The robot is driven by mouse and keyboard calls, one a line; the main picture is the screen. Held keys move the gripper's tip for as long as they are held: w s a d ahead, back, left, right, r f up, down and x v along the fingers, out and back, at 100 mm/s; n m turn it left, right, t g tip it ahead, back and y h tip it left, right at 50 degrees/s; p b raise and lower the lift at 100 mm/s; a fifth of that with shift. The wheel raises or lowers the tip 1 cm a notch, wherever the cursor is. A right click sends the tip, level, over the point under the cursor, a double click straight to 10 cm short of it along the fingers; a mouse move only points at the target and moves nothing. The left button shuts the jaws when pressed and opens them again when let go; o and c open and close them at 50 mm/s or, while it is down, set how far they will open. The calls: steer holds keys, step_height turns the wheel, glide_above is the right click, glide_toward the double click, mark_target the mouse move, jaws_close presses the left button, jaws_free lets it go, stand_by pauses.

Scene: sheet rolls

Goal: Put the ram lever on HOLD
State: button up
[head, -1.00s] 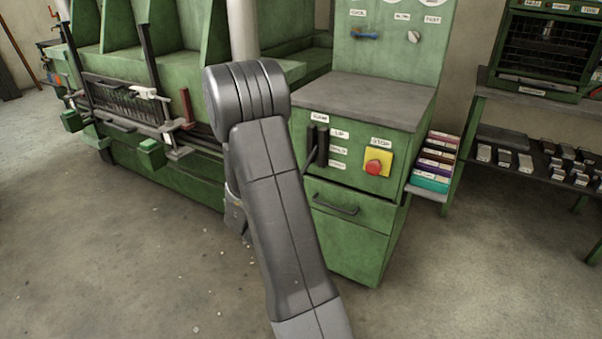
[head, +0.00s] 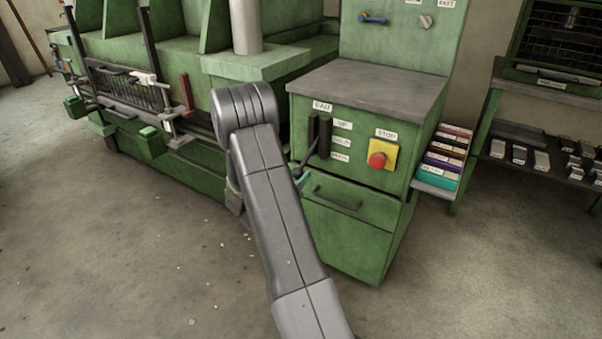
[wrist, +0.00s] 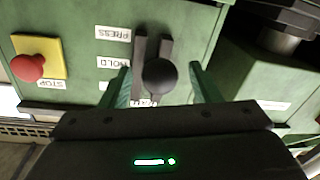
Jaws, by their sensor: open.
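The ram lever shows in the wrist view as a round black knob (wrist: 160,77) in front of a dark slotted plate on the green panel. In the head view the dark plate (head: 325,138) stands left of the UP, HOLD (head: 340,142) and PRESS labels. The HOLD label (wrist: 112,62) also shows in the wrist view, left of the knob. I cannot tell which label the lever stands at. My gripper (wrist: 158,70) is open, with one teal finger on each side of the knob and gaps visible. In the head view only a teal fingertip (head: 303,180) shows.
A red stop button (head: 377,160) on a yellow plate sits right of the lever. A drawer with a handle (head: 338,200) is below. A stack of coloured boxes (head: 443,160) stands right of the cabinet.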

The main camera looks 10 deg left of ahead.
mark_target(308, 156)
steer(key=shift+x, duration=1.95)
